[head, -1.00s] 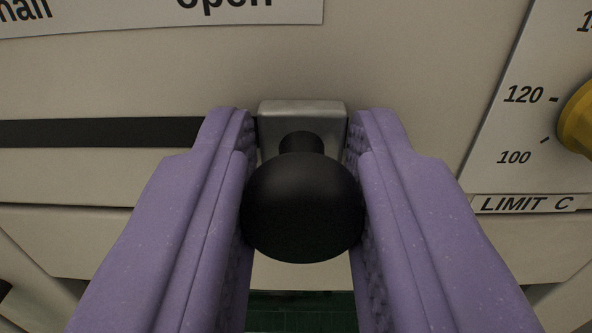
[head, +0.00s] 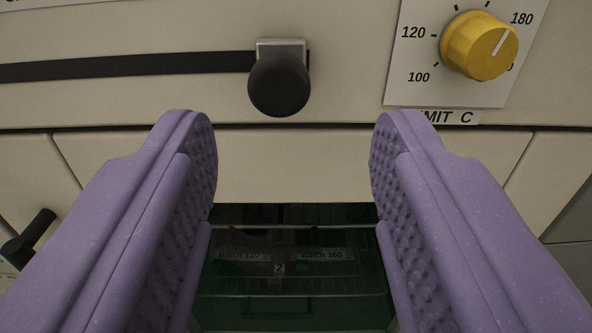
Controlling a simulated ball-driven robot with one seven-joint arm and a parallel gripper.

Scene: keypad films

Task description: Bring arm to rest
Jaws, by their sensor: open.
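My gripper (head: 291,150) is open and empty, its two purple padded fingers wide apart in the head view. A black round knob (head: 279,86) on a metal slider block stands on the beige panel above and beyond the fingertips. The fingers are apart from it. The knob sits at the right end of a dark horizontal slot (head: 130,66).
A yellow dial (head: 479,45) on a white scale plate is at the upper right, above a label ending in "MIT C". A dark green window (head: 290,270) with small labels lies below, between the fingers. A black handle (head: 28,238) is at the lower left.

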